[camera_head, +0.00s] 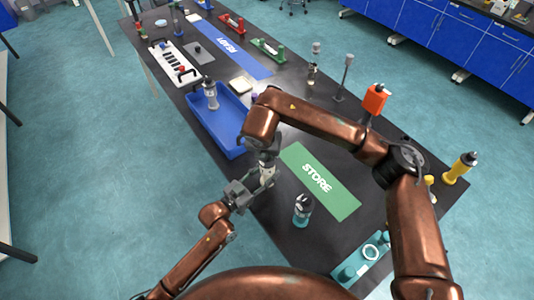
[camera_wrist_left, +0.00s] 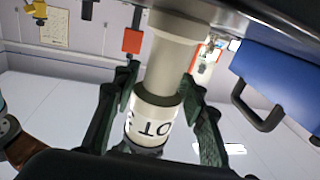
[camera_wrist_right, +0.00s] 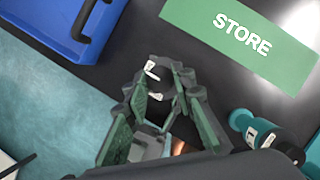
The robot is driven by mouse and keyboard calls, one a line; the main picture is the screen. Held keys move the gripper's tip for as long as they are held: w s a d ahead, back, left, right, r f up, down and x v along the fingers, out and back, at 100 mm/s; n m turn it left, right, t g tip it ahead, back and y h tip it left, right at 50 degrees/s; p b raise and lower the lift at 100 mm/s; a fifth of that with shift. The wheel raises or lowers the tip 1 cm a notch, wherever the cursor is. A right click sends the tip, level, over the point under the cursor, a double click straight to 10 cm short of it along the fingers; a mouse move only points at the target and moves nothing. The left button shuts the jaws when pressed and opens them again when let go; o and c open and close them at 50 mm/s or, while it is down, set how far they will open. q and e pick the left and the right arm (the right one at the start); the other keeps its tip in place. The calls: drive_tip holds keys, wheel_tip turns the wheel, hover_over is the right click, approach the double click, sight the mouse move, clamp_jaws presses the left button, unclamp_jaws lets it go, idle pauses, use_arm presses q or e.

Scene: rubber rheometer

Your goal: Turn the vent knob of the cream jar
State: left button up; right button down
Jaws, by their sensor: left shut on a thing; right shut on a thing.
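The cream jar (camera_head: 267,174) is off the table near its front edge, beside the blue tray. My left gripper (camera_head: 255,184) is shut around its body; in the left wrist view the cream jar (camera_wrist_left: 152,118) shows dark lettering and a dark band between the fingers. My right gripper (camera_head: 268,154) reaches down from above and is shut at the jar's top. In the right wrist view its fingers close around a dark top part with white marks, which I take for the vent knob (camera_wrist_right: 153,80). The fingers partly hide the knob, so its angle is unclear.
The blue tray (camera_head: 236,153) holds a grey-topped jar (camera_head: 210,95). A green STORE mat (camera_head: 340,201) lies to the right, with a teal jar (camera_head: 303,211) by its near edge. A teal rack (camera_head: 347,273) and a yellow bottle (camera_head: 459,169) stand farther right.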

drive_tip(key=c, duration=1.6)
unclamp_jaws()
drive_tip(key=v, duration=1.2)
drive_tip(key=shift+w+r, duration=0.1)
use_arm(q)
drive_tip(key=o, duration=1.3)
drive_tip(key=shift+o, duration=0.2)
